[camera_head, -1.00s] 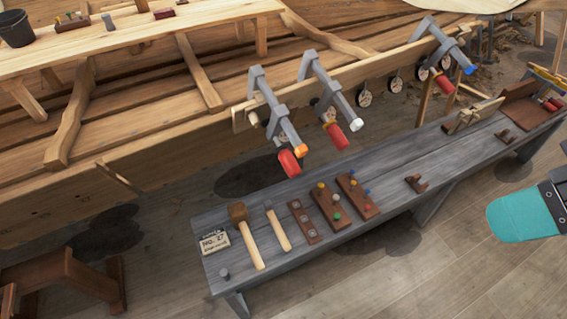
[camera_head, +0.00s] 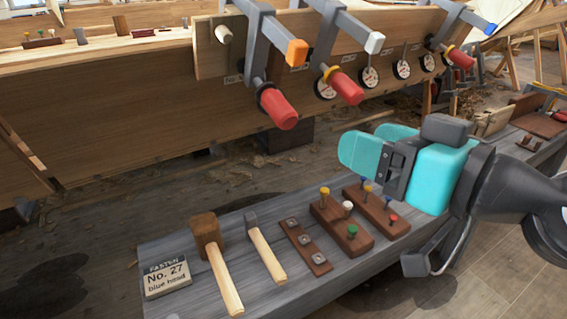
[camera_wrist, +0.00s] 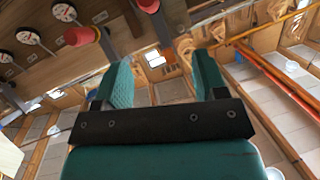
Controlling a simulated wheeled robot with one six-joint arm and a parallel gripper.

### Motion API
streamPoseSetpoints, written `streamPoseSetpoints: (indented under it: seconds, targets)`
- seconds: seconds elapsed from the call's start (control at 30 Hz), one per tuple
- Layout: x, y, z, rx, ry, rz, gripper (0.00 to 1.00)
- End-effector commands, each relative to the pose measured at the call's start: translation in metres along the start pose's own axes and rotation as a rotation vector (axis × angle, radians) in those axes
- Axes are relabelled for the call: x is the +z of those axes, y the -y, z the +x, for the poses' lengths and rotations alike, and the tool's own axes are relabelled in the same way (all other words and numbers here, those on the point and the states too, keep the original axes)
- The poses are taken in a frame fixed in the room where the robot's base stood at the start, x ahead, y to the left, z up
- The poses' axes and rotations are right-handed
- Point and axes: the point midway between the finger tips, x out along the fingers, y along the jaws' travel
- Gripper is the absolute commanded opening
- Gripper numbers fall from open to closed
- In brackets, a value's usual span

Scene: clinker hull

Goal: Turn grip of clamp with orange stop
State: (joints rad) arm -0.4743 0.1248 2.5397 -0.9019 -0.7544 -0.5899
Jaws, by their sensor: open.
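The clamp with the orange stop (camera_head: 297,53) hangs on the hull plank at the upper middle of the head view. Its red grip (camera_head: 278,105) points down and to the right. My gripper (camera_head: 368,147) is open with teal fingers, above the bench, right of and below this grip and apart from it. In the wrist view, my gripper (camera_wrist: 163,80) has nothing between its fingers. Red grips show at the top of that view, but I cannot tell which clamps they belong to.
The white-stop clamp's red grip (camera_head: 346,88) is close to the right of the orange one's. A blue-stop clamp (camera_head: 482,22) is farther right. Round dials (camera_head: 370,77) hang along the plank.

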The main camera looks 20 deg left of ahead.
Motion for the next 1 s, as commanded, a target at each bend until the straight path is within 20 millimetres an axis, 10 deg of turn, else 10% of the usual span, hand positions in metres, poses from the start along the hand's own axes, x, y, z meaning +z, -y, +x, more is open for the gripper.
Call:
streamPoseSetpoints:
  seconds: [0.17,0.77,1.0]
  targets:
    - [0.028,-0.011,0.008,0.036,-0.078,-0.005,0.65]
    - [0.018,-0.013,0.038,0.048,-0.09,0.0,0.65]
    - [0.01,-0.013,0.087,0.044,-0.095,-0.006,0.65]
